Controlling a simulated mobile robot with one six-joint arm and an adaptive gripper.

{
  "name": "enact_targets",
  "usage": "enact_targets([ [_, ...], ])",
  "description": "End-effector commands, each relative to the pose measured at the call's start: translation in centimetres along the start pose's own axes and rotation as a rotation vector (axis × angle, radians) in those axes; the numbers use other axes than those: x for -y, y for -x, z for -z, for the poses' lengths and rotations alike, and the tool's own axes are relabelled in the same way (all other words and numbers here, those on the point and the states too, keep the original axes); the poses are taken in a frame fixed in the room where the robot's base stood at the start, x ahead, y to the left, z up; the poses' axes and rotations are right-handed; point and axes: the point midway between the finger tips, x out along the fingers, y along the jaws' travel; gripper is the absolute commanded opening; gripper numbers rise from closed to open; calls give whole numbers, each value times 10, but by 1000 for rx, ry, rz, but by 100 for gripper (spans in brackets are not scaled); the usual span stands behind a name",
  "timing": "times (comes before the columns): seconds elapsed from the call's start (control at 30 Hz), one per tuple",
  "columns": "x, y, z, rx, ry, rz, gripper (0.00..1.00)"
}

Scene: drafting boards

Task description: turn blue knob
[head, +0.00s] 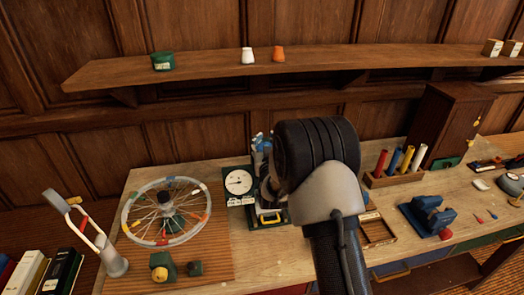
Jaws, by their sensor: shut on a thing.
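My gripper (264,180) is at the small device in the middle of the bench, mostly hidden behind my own dark wrist. The gripper is shut on what appears to be the blue knob. The grip itself and the knob's angle are hidden. A yellow-edged part (270,217) of the device shows below the gripper.
A spoked wheel (166,211) lies to the left on the wooden bench (310,262). A rack of coloured tubes (388,179) and a blue clamp-like tool (427,215) stand to the right. A shelf (350,57) spans the wall above.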

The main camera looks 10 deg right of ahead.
Motion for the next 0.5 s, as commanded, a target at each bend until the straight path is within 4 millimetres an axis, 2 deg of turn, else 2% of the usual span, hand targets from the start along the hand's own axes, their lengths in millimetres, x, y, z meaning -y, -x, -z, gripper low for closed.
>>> enact_targets([
  [0.03,2,1,-8,7,0,-38,19],
  [0.3,-8,2,-6,9,2,-279,18],
  [0.5,-13,4,-5,11,3,-397,17],
])
